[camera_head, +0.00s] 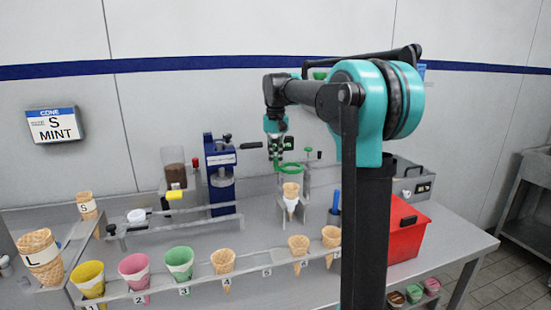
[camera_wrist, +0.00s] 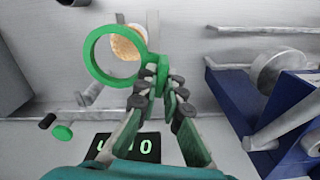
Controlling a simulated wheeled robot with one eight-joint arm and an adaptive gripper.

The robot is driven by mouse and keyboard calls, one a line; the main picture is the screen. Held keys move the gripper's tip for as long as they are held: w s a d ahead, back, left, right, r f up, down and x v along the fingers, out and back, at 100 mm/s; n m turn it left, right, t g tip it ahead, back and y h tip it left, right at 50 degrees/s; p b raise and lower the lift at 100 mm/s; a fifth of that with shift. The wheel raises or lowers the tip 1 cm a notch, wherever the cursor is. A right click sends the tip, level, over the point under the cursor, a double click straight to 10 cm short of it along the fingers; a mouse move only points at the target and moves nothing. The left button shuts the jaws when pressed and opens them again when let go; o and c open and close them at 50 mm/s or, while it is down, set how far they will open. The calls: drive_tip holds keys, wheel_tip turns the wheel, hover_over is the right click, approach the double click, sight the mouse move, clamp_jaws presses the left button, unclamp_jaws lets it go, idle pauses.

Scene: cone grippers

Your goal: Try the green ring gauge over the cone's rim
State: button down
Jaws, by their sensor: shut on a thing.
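My gripper (camera_head: 276,155) is above the back of the counter, shut on the tab of the green ring gauge (camera_wrist: 92,68). The gripper's fingertips (camera_wrist: 160,92) pinch the tab in the wrist view, and the ring stretches out ahead of them. A wafer cone (camera_head: 291,191) with a white sleeve stands upright in a metal stand, just below the green ring in the head view. In the wrist view the cone's mouth (camera_wrist: 126,45) shows partly through the ring, toward its upper right side. I cannot tell the exact height between ring and rim.
A blue machine (camera_head: 219,170) stands left of the stand. A front rack holds several cones, including green (camera_head: 179,262) and pink (camera_head: 134,270) ones. A red box (camera_head: 406,232) is at the right. A wall sign (camera_head: 54,124) reads CONE S MINT.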

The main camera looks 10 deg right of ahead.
drive_tip(key=shift+f, duration=2.95)
drive_tip(key=shift+f, duration=0.35)
idle(4.7)
